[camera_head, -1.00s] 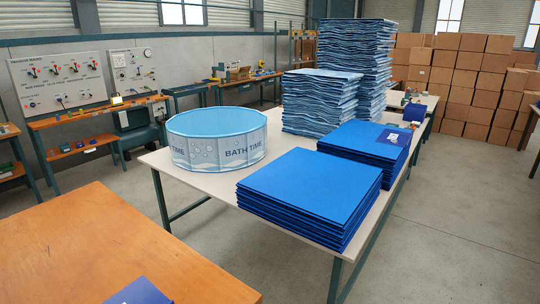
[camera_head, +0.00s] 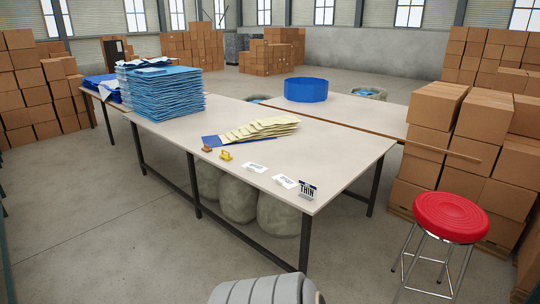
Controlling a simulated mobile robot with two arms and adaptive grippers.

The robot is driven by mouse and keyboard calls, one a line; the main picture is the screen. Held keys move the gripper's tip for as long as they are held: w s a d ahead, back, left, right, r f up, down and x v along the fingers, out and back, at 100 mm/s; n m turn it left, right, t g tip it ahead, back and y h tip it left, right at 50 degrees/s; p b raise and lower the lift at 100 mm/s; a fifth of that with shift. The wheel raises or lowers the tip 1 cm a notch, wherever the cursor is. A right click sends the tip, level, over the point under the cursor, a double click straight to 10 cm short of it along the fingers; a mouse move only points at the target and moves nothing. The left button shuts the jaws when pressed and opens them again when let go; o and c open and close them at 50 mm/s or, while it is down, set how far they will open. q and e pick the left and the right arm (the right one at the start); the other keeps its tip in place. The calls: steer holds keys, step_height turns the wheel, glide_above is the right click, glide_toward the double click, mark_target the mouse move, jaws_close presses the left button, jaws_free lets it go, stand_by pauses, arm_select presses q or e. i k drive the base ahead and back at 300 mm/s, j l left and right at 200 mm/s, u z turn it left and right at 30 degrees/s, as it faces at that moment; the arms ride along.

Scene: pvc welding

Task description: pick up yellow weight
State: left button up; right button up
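The yellow weight (camera_head: 226,155) is a small yellow block with a raised handle-like top. It stands on the pale table (camera_head: 310,155), close to its near edge. A small brown-orange block (camera_head: 207,149) sits just left of it. Neither of my grippers shows in the head view.
A tall stack of blue sheets (camera_head: 160,95) is at the left. A red stool (camera_head: 450,217) and cardboard boxes (camera_head: 440,130) stand right. Open floor lies at near left.

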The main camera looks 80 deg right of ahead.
mark_target(224, 156)
steer(key=z, duration=2.4)
steer(key=i+u, duration=0.35)
steer(key=i, duration=1.35)
steer(key=i+j+z, duration=0.1)
steer(key=i+z, duration=0.15)
steer(key=i, duration=0.3)
steer(key=i+j+z, duration=0.3)
steer(key=i, duration=0.25)
steer(key=l, duration=0.1)
